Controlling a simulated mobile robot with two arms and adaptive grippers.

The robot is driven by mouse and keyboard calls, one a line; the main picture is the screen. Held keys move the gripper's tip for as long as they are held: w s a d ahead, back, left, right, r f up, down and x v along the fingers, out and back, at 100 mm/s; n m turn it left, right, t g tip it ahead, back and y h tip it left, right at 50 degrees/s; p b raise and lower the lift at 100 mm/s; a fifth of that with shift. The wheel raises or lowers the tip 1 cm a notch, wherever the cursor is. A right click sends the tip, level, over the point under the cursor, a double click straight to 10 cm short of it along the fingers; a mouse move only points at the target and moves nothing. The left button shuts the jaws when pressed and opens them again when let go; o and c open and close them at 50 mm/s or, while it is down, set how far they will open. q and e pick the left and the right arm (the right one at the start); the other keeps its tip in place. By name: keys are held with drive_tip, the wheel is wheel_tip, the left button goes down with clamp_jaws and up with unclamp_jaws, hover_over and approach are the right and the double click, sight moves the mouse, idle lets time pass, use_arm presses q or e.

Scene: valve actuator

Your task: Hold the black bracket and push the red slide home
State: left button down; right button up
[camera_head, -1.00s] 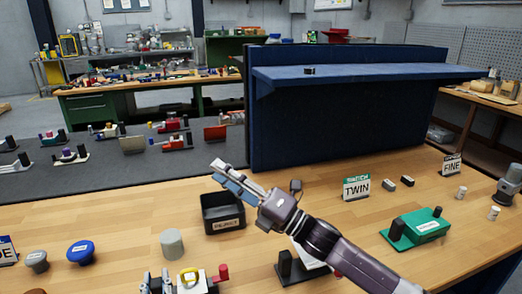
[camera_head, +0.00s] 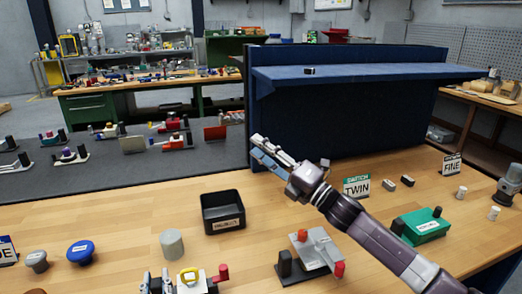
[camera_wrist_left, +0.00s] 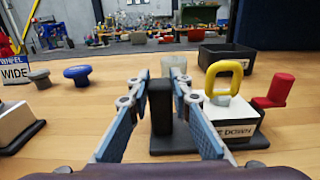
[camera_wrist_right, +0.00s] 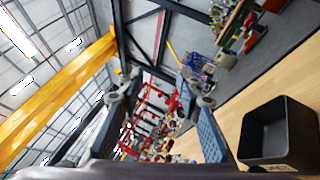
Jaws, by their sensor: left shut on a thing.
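The black bracket (camera_wrist_left: 160,105) stands upright on a dark base in the left wrist view. My left gripper (camera_wrist_left: 163,88) is shut on it, one blue-padded finger on each side. It also shows at the bottom of the head view (camera_head: 157,281). Right of the bracket is a white block (camera_wrist_left: 232,122) with a partly hidden label and a yellow loop handle (camera_wrist_left: 223,78). The red slide (camera_wrist_left: 274,91) stands out at the block's right side, also visible in the head view (camera_head: 222,272). My right gripper (camera_head: 257,150) is raised above the bench, open and empty, well away from the slide.
A second fixture with a grey-white plate (camera_head: 313,248), black post and red knob stands right of the held one. Behind are a black tray (camera_head: 222,212) and a grey cylinder (camera_head: 172,243). A green box (camera_head: 420,226) is at right; a blue partition (camera_head: 350,120) rises behind.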

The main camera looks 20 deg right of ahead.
idle(0.3)
drive_tip(key=s+a+f+n+g+y, duration=0.2)
drive_tip(key=s+a+f+n, duration=0.1)
drive_tip(key=a, duration=0.4)
drive_tip(key=s+a+f+n+g+y, duration=0.2)
drive_tip(key=s+a+f+n+g, duration=0.1)
drive_tip(key=s+a+n, duration=0.3)
drive_tip(key=s+a+f+n+g+y, duration=0.2)
drive_tip(key=s+a+n, duration=0.3)
drive_tip(key=s+a, duration=0.3)
drive_tip(key=shift+s+f+g, duration=0.25)
drive_tip(key=shift+f+g, duration=0.05)
drive_tip(key=shift+f, duration=0.2)
wheel_tip(320, 180, down, 3)
drive_tip(key=s+a+t, duration=0.1)
drive_tip(key=s, duration=0.1)
drive_tip(key=m+t+h, duration=0.3)
drive_tip(key=t+h, duration=0.3)
drive_tip(key=h, duration=0.6)
approach(225, 273)
drive_tip(key=shift+s+a+r, duration=0.25)
drive_tip(key=shift+a+r, duration=0.05)
drive_tip(key=shift+a, duration=0.15)
drive_tip(key=shift+s+d+h, duration=0.2)
drive_tip(key=shift+d+h, duration=0.15)
drive_tip(key=shift+h, duration=0.25)
drive_tip(key=x, duration=1.2)
drive_tip(key=shift+f, duration=0.2)
drive_tip(key=shift+s, duration=0.1)
